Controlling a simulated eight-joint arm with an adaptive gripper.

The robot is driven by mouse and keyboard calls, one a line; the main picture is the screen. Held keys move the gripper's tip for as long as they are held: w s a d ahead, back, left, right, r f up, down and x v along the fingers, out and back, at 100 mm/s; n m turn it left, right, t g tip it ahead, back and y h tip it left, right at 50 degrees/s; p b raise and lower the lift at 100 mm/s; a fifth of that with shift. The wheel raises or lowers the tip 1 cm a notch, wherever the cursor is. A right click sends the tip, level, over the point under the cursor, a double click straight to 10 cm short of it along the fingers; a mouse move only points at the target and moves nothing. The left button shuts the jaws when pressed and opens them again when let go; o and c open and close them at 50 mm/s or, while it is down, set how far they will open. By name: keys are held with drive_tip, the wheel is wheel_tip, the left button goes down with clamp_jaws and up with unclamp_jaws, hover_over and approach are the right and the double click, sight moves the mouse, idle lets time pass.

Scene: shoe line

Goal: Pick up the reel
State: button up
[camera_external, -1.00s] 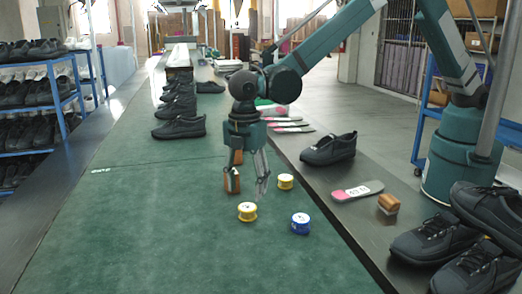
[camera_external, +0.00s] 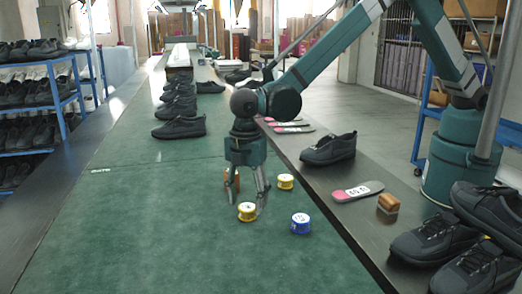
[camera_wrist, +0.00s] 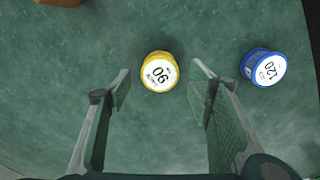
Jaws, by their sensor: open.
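A yellow reel (camera_external: 247,212) with a white top stands on the green belt. In the wrist view this yellow reel (camera_wrist: 159,72) reads 90 and lies between the fingertips, towards their far end. My gripper (camera_external: 246,202) is open and points down, with its fingers on either side of this reel in the picture. I cannot tell how high the tips are above the belt. A second yellow reel (camera_external: 285,182) stands farther back to the right. A blue reel (camera_external: 301,223) stands to the right; in the wrist view its top (camera_wrist: 267,69) reads 120.
A brown block (camera_external: 232,180) is partly hidden behind my gripper; its edge shows in the wrist view (camera_wrist: 60,2). Another brown block (camera_external: 388,203), an insole (camera_external: 358,191) and a black shoe (camera_external: 329,149) lie on the right ledge. The belt's front and left are clear.

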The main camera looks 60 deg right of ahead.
drive_tip(key=shift+f, duration=1.35)
drive_tip(key=c, duration=1)
